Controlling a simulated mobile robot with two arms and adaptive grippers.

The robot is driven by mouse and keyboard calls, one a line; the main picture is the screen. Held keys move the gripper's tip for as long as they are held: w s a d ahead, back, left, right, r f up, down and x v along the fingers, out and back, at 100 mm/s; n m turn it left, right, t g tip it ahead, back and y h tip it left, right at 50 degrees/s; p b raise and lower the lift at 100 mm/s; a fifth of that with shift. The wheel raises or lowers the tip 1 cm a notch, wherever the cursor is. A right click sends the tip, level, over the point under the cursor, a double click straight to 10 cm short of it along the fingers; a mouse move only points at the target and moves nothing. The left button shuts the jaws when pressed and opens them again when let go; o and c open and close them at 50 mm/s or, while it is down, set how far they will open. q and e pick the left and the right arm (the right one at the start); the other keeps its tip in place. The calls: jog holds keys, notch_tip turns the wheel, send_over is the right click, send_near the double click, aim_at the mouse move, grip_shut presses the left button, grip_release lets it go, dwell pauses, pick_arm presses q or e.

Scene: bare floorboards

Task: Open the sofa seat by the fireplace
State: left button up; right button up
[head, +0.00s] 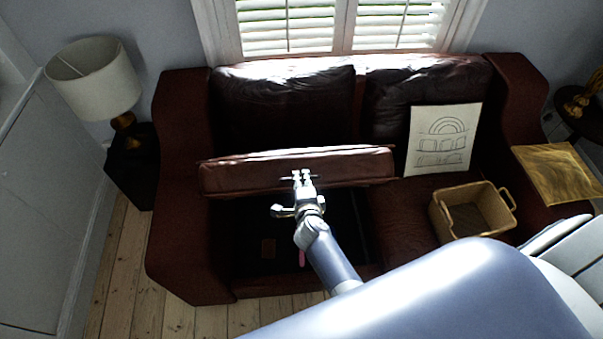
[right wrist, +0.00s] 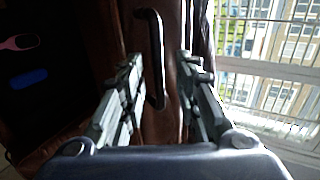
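The dark red leather sofa (head: 183,225) stands under the window. Its left seat (head: 235,178) is tilted up steeply, with the dark storage space (head: 245,225) below it uncovered. My right gripper (head: 302,175) is at the raised seat's edge. In the right wrist view, its two fingers (right wrist: 160,65) stand apart on either side of the seat's black bar handle (right wrist: 155,50), with a gap visible. No fireplace shows.
On the sofa's right seat are a tan basket (head: 450,226) and a drawing (head: 443,140) leaning on the backrest. A gold-coloured flat panel (head: 560,172) rests on the right armrest. A lamp (head: 95,80) stands on a dark side table (head: 132,165) at left. Floorboards (head: 130,285) are clear at front left.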

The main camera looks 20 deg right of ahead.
jog(key=shift+r, duration=2.6)
